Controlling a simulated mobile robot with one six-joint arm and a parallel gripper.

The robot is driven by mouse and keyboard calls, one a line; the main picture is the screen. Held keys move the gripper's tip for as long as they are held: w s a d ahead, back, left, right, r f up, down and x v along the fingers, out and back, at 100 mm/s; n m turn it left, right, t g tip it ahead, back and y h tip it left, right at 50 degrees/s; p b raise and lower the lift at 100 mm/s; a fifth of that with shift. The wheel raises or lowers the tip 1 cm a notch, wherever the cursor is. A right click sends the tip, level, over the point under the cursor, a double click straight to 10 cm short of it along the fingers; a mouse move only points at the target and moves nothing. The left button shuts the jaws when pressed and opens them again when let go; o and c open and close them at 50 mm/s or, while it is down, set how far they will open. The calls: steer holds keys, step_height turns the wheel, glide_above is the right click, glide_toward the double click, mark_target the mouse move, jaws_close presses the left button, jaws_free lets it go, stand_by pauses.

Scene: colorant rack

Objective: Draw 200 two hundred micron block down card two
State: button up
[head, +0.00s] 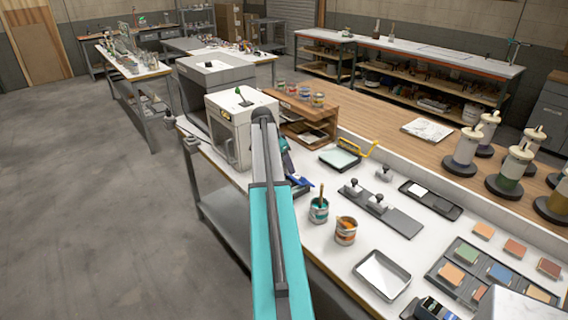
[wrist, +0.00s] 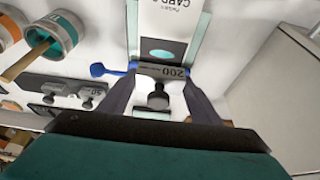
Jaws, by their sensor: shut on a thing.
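The 200 micron block (wrist: 162,72) is a grey bar with "200" on its face and a dark knob (wrist: 158,96). In the wrist view, my gripper (wrist: 158,104) is shut on the block, a dark finger on each side of the knob. The block lies across the white card (wrist: 173,18), whose partly visible print reads "CARD". A teal oval patch of paint (wrist: 163,50) is on the card just beyond the block. A blue lever (wrist: 105,70) sticks out left of the block. In the head view, my arm hides the card and block.
A teal paint can (head: 318,210) with a stick and an orange can (head: 345,231) stand nearby. A grey block rack (head: 400,222) holds other knobbed blocks. A white cabinet (head: 230,120) stands at the bench's far end. An empty tray (head: 382,273) lies at the front.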

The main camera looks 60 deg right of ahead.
steer(key=shift+f+b, duration=0.9)
steer(key=shift+f, duration=1.9)
steer(key=shift+f, duration=0.4)
steer(key=shift+a+b, duration=0.2)
steer(key=shift+b, duration=0.1)
steer(key=shift+w+a, duration=0.25)
steer(key=shift+a, duration=0.3)
steer(key=shift+w+a, duration=0.1)
steer(key=shift+a, duration=0.1)
steer(key=shift+w+a, duration=0.15)
steer(key=shift+a, duration=0.35)
steer(key=shift+w+a, duration=0.1)
steer(key=shift+a, duration=0.2)
steer(key=shift+w+a+b, duration=0.2)
steer(key=shift+a+b, duration=0.1)
steer(key=shift+a, duration=0.15)
steer(key=shift+a, duration=0.25)
stand_by(0.3)
